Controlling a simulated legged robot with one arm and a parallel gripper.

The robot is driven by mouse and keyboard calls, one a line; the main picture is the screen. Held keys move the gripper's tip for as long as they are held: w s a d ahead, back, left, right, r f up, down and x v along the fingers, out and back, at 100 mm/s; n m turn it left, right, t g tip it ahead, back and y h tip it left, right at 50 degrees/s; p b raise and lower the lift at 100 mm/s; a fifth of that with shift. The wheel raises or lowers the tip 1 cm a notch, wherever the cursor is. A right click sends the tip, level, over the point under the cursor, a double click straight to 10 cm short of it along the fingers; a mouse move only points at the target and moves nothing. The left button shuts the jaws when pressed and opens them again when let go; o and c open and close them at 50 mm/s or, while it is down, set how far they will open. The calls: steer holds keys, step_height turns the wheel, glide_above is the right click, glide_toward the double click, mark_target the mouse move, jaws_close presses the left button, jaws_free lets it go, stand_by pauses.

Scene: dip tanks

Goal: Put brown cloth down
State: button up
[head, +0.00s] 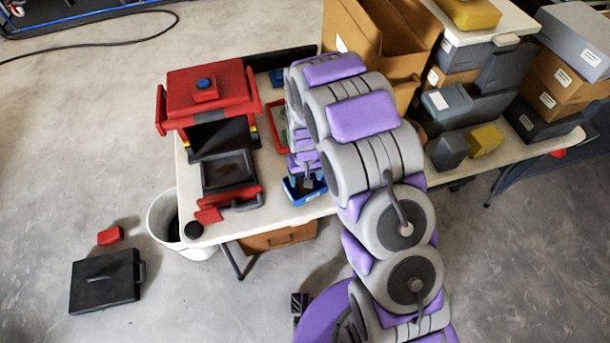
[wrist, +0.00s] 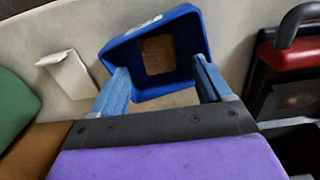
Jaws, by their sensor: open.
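A blue tank (wrist: 192,32) stands on the white table below my gripper in the wrist view. A flat brown patch (wrist: 157,54) lies inside it; it looks like the brown cloth, but I cannot be sure. My gripper (wrist: 160,68) is open, its two blue fingers apart with nothing between them, over the near side of the tank. In the head view my gripper (head: 305,179) is partly hidden by my arm, just above the blue tank (head: 293,196). The brown patch is not visible there.
A red and black machine (head: 207,98) stands left on the white table (head: 258,222); its edge shows at the wrist view's right. Cardboard boxes (head: 370,40) stand at the back. A white bucket (head: 163,215) stands on the floor.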

step_height(320, 180, up, 13)
steer(key=p, duration=0.2)
steer(key=shift+r, duration=0.2)
steer(key=s+d+r+m, duration=0.2)
steer(key=s+d+r, duration=0.8)
steer(key=s+r, duration=0.5)
steer(key=s+d+r+g, duration=0.1)
steer(key=s+d+r, duration=0.1)
steer(key=s, duration=0.6)
steer(key=s+d+r+m, duration=0.1)
steer(key=s+d+r, duration=0.1)
steer(key=s, duration=0.7)
steer(key=shift+s+r+g, duration=0.3)
steer(key=shift+g, duration=0.1)
steer(key=shift+o, duration=0.5)
steer(key=shift+d, duration=0.1)
steer(key=shift+w, duration=0.1)
